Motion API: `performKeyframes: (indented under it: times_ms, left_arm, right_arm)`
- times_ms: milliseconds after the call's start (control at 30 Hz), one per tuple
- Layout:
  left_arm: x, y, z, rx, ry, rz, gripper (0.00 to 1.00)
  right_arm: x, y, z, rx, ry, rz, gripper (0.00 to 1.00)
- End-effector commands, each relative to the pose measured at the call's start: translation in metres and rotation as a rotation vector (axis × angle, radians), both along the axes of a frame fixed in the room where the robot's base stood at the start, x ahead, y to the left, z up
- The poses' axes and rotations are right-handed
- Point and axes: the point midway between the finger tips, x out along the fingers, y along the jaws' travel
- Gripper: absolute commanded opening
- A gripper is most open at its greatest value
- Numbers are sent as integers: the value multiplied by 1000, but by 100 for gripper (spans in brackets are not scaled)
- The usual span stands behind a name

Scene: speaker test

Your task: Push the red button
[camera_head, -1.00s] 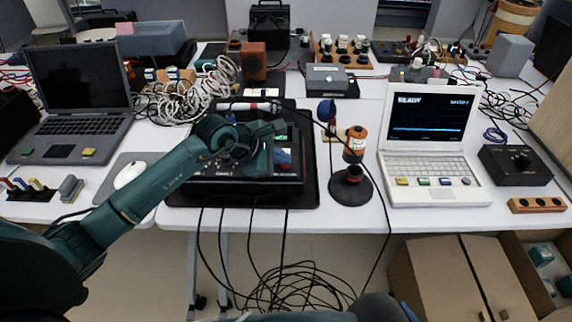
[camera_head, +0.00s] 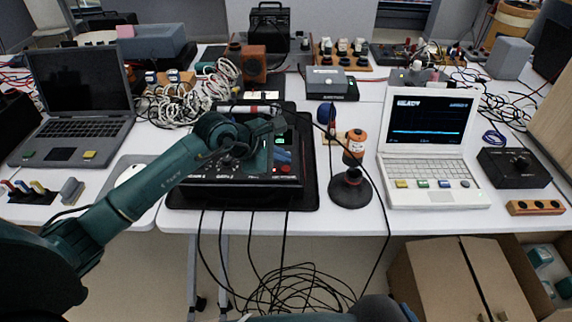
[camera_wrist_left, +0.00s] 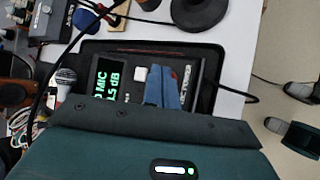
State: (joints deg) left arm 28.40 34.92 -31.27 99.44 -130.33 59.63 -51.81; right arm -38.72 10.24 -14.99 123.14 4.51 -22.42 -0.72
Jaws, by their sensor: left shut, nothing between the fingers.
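A black control box (camera_head: 190,190) with knobs and a small green-lit display lies on a dark mat on the table. My left gripper (camera_head: 283,160) is over its right part, with its blue fingers shut, empty and pointing down. My right gripper is not in view.
An orange-and-black device on a round black base (camera_head: 351,190) stands just right of the mat. A white laptop (camera_head: 430,150) is farther right, a grey laptop (camera_head: 80,95) at left. White coiled cables (camera_head: 190,100) lie behind. Black cables hang off the front edge.

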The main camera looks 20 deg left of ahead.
Motion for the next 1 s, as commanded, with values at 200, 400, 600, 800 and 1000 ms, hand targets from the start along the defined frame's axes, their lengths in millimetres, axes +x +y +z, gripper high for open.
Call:
performKeyframes:
  times_ms: [200, 400, 600, 800, 1000]
  left_arm:
    - [0, 0, 0, 0, 0, 0, 0]
    - [0, 0, 8, 1, -2, -1, 0]
    - [0, 0, 28, 3, -3, -1, 0]
    - [1, 0, 48, 1, -3, 0, 0]
    - [0, 0, 61, 1, 0, -1, 0]
  right_arm:
    - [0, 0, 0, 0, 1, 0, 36]
    - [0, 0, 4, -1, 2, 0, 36]
    - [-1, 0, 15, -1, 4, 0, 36]
    - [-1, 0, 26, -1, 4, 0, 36]
    - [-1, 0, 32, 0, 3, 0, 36]
